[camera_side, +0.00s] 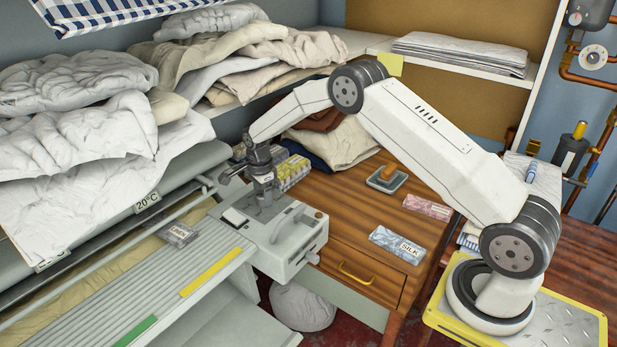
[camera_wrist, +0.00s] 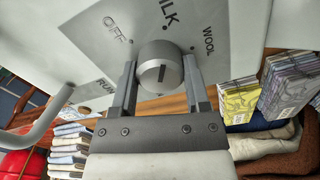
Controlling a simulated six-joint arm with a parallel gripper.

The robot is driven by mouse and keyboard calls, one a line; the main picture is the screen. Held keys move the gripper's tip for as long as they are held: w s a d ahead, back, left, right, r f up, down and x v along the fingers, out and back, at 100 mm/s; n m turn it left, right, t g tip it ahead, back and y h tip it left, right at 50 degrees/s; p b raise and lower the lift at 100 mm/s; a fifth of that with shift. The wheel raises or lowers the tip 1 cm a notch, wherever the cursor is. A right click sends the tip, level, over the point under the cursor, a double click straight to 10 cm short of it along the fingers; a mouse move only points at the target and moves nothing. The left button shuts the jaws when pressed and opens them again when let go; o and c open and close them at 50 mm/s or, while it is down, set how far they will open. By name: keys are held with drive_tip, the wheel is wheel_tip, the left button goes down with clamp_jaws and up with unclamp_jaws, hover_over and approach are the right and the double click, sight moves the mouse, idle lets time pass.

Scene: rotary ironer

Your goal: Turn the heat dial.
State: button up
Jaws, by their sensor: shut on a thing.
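The heat dial (camera_wrist: 152,78) is a round grey metal knob with a short dark line on its face, on a grey plate (camera_wrist: 105,50) lettered OFF, SILK and WOOL. The lettering looks tilted in the wrist view. My gripper (camera_wrist: 160,65) has one finger on each side of the dial and is shut on it. In the side view my gripper (camera_side: 264,192) points down onto the top of the ironer's pale control box (camera_side: 295,243). The dial is hidden or too small to make out there.
A lever handle (camera_wrist: 45,120) and a RUN label lie left in the wrist view. White linen (camera_side: 80,170) is heaped left of the gripper. Patterned boxes (camera_side: 292,170) stand close behind the gripper.

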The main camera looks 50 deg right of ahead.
drive_tip(key=shift+r, duration=0.1)
drive_tip(key=o, duration=1.3)
drive_tip(key=shift+r, duration=3.85)
